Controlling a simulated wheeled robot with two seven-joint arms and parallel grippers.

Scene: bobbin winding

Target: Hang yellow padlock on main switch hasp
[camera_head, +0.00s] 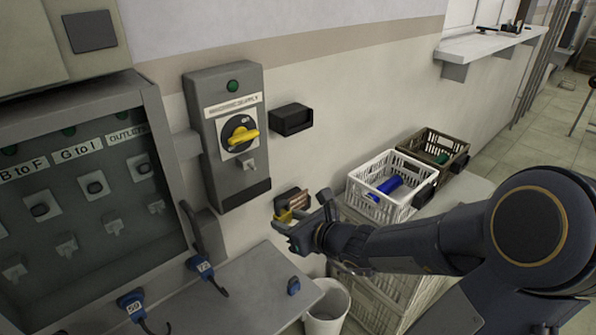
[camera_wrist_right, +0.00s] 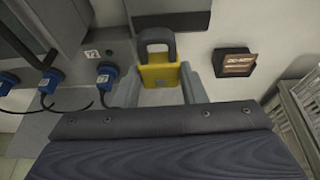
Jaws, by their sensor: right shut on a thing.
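The yellow padlock (camera_wrist_right: 160,76) is between the fingers of my right gripper (camera_wrist_right: 160,90), with its dark shackle upright in the right wrist view. In the head view my right gripper (camera_head: 290,228) is shut on the padlock (camera_head: 284,216), low and right of the main switch box. The grey main switch box (camera_head: 205,124) is on the wall with a yellow rotary handle (camera_head: 242,135) on a black dial. A small grey hasp (camera_head: 249,164) sits below the handle. The padlock is apart from the hasp. My left gripper is not in view.
A dark box with a brown label (camera_wrist_right: 236,63) is on the wall near the padlock. A black holder (camera_head: 291,119) is right of the switch box. A glass-fronted cabinet (camera_head: 160,110) stands left. Below are a grey shelf (camera_head: 245,300), a bin (camera_head: 327,308) and a white crate (camera_head: 375,207).

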